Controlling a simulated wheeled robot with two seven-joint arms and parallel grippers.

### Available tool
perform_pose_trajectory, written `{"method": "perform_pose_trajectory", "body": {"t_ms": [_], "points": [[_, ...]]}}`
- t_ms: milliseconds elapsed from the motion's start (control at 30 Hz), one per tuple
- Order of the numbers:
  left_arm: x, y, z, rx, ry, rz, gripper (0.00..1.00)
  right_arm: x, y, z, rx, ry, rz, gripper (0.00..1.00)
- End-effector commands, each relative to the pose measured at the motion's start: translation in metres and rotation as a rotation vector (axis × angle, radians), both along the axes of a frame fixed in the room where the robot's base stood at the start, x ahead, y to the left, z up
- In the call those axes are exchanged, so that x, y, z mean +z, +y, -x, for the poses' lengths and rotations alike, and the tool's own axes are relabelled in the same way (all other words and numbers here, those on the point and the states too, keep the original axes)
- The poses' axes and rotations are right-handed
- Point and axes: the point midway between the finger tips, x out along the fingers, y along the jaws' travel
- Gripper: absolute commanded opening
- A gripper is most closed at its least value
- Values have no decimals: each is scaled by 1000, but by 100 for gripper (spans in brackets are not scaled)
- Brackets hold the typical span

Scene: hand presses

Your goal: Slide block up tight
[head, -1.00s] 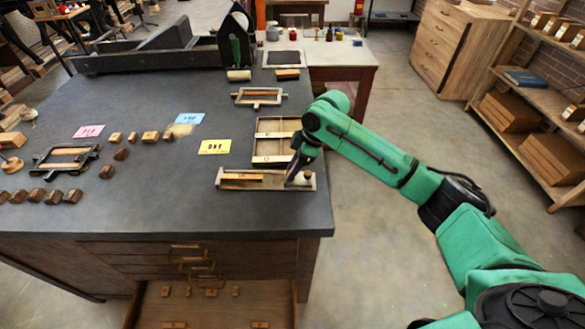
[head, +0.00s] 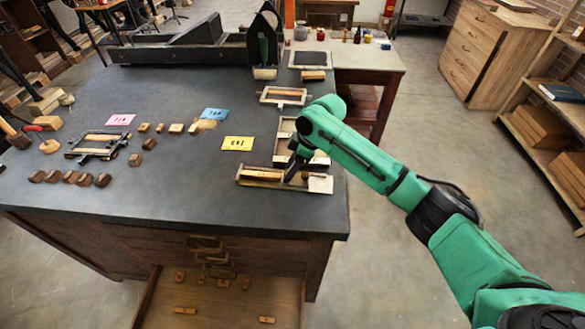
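A shallow wooden tray (head: 242,182) lies near the front right corner of the dark worktop. A light wooden block (head: 262,176) lies along its left part. A pale flat part (head: 320,184) shows at its right end; I cannot tell whether it is a separate piece. My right gripper (head: 291,174) reaches down into the tray, just right of the light block. Its fingers are small and dark, so their opening and any contact with the block are unclear. My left gripper is out of view.
A wooden case (head: 286,128) lies behind the tray, partly hidden by my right arm. A yellow card (head: 238,143) lies to the left. A small frame (head: 284,95) lies farther back. A drawer (head: 152,294) stands open below the front edge.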

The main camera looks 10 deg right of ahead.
Motion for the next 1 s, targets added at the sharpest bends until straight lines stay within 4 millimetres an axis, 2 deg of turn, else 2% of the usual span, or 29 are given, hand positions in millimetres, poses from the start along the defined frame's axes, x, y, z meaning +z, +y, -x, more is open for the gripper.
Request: {"method": "perform_pose_trajectory", "body": {"t_ms": [300, 433, 567, 800, 900, 1000], "points": [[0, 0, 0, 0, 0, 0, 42, 0, -1, 1, 0, 1, 2, 57], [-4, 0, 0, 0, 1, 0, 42, 10, -5, 1, 0, 0, 0, 57], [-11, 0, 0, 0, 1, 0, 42, 39, -17, 4, -2, -4, 0, 57], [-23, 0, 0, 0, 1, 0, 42, 105, -42, 13, 0, -4, 1, 57], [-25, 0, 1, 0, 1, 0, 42, 122, -49, 16, 0, -1, 1, 57], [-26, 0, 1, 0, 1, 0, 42, 132, -53, 17, 0, 1, 2, 57]]}}
